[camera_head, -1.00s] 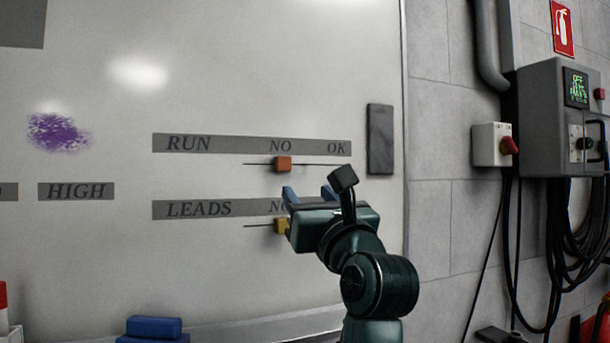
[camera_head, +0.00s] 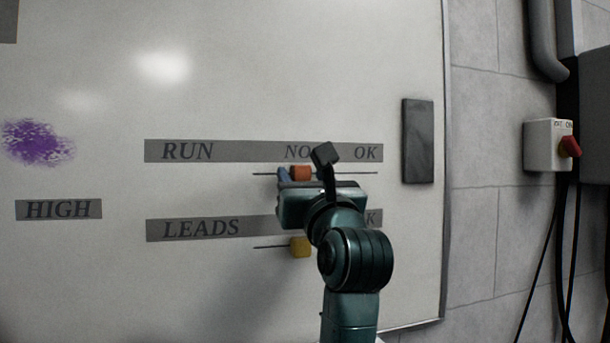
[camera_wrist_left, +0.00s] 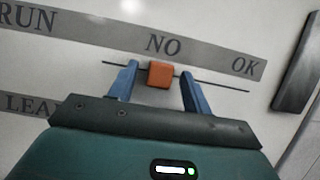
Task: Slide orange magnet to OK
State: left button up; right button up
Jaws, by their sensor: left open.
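The orange magnet (camera_head: 300,173) sits on the thin dark line under the RUN strip (camera_head: 262,151), below the word NO. The word OK (camera_head: 366,153) is to its right on the same strip. My left gripper (camera_head: 302,177) is in front of the board at the magnet. In the left wrist view the orange magnet (camera_wrist_left: 161,75) lies between the two blue fingers (camera_wrist_left: 160,88), with a gap at each side, so the gripper is open around it. In the head view the right finger is mostly hidden. My right gripper is out of view.
A yellow magnet (camera_head: 300,247) sits on the line under the LEADS strip (camera_head: 200,228), just below my left gripper. A dark grey block (camera_head: 418,141) is on the board right of OK. The line between the orange magnet and OK looks clear.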

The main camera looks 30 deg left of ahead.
pick_arm(q)
jog(key=shift+s, duration=0.1)
jog(key=shift+c, duration=0.4)
grip_shut()
